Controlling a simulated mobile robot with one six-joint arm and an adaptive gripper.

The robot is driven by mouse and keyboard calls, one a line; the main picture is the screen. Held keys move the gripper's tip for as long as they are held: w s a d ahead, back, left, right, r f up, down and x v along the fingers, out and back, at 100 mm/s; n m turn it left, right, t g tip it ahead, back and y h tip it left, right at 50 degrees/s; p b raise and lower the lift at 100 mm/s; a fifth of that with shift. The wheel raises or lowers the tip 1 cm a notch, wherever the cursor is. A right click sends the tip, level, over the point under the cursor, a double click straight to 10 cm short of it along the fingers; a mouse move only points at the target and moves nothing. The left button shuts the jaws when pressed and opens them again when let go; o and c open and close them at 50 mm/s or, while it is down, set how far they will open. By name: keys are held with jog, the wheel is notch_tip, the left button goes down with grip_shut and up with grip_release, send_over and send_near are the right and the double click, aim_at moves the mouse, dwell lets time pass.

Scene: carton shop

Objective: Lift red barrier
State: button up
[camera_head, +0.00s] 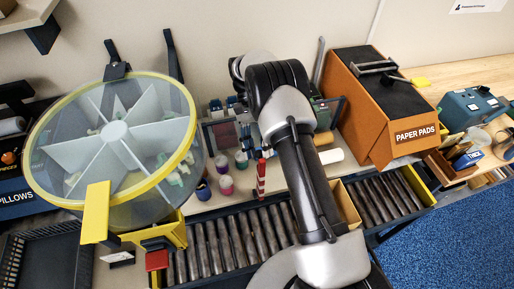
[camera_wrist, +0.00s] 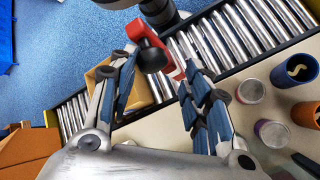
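The red barrier (camera_head: 261,178) stands upright at the back edge of the roller conveyor in the head view, with pale bands on its red post. In the wrist view a red part (camera_wrist: 143,29) with a dark round end shows beyond my fingertips, and I take it to be the barrier. My gripper (camera_wrist: 157,68) is open in the wrist view, with blue-padded fingers apart and nothing held between them. The red part lies ahead of the gap, and I cannot tell if a finger touches it. In the head view my arm largely hides the gripper.
The roller conveyor (camera_head: 220,243) runs across the front. Several paint pots (camera_head: 226,184) stand left of the barrier. A carton (camera_head: 346,205) sits on the rollers right of it. A clear drum (camera_head: 120,135) stands left, and an orange PAPER PADS box (camera_head: 362,115) stands right.

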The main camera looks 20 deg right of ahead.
jog(key=shift+s+a+r, duration=0.1)
jog(key=shift+a+r, duration=0.05)
jog(key=shift+r, duration=0.05)
jog(key=shift+r, duration=0.1)
notch_tip(320, 180, up, 10)
dwell(0.6)
dwell(0.3)
